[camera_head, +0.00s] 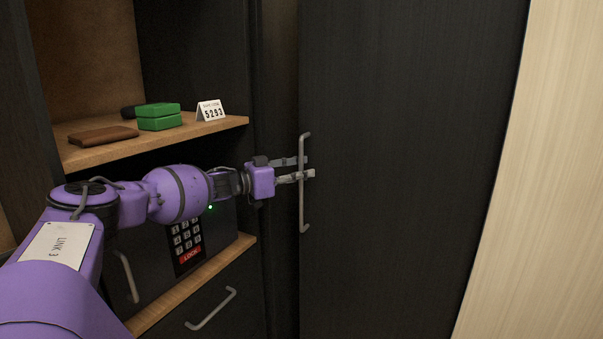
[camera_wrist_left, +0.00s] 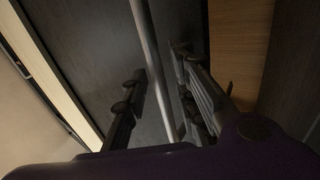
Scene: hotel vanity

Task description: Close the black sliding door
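The black sliding door (camera_head: 410,170) fills the right of the head view and stands beside the open shelf unit. Its upright metal handle (camera_head: 303,212) is near the door's left edge. My left gripper (camera_head: 306,168) is at the upper-middle part of the handle. In the left wrist view, the handle bar (camera_wrist_left: 152,60) runs between the two separated fingers of the gripper (camera_wrist_left: 162,98). Gaps show beside the bar, so the fingers look open around it. My right gripper is in neither view.
The wooden shelf (camera_head: 220,124) holds a brown wallet (camera_head: 103,136), green boxes (camera_head: 158,117) and a number card (camera_head: 211,111). Below it is a safe with a keypad (camera_head: 187,242). A drawer handle (camera_head: 212,309) sticks out lower down. A pale panel (camera_head: 540,170) stands right of the door.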

